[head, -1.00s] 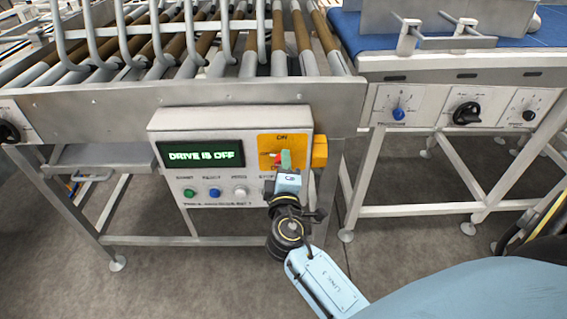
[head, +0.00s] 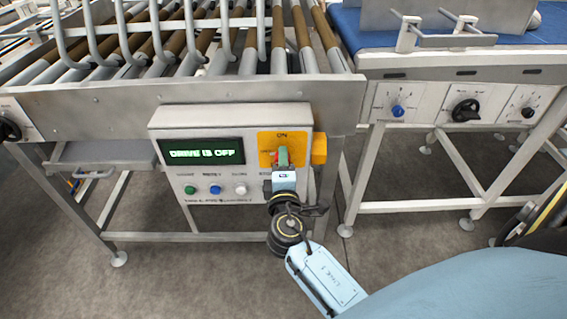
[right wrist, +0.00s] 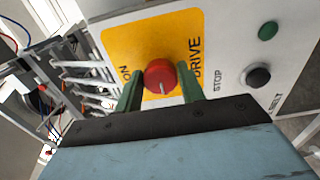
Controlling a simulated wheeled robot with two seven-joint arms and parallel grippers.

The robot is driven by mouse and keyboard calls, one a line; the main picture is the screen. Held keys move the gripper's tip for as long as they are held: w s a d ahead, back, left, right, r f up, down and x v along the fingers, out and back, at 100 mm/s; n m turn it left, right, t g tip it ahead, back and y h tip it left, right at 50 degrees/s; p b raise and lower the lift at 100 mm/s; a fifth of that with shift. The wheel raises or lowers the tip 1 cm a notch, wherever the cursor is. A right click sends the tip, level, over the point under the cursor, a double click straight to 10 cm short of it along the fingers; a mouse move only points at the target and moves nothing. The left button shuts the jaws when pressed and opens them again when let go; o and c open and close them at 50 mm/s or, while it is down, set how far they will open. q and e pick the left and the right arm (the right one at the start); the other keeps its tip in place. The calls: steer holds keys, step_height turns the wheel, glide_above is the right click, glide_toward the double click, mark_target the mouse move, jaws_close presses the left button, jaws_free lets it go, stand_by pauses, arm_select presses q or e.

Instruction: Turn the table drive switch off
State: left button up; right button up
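The control box (head: 230,116) on the roller table's front has a lit display (head: 201,151) reading "DRIVE IS OFF". In the head view the knob is mostly hidden behind my right gripper (head: 282,157). My left gripper is not in view.
Green, blue and white buttons (head: 215,190) sit below the display. A yellow block (head: 319,149) juts from the box's right side. The neighbouring blue-belt table (head: 460,65) has knobs on its front. The floor in front is clear.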

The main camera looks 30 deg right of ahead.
steer(key=o, duration=0.3)
steer(key=shift+o, duration=0.2)
arm_select(q)
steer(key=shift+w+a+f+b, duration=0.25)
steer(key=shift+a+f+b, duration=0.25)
steer(key=shift+b, duration=0.1)
arm_select(e)
steer(key=v, duration=1.3)
steer(key=shift+s+a, duration=0.15)
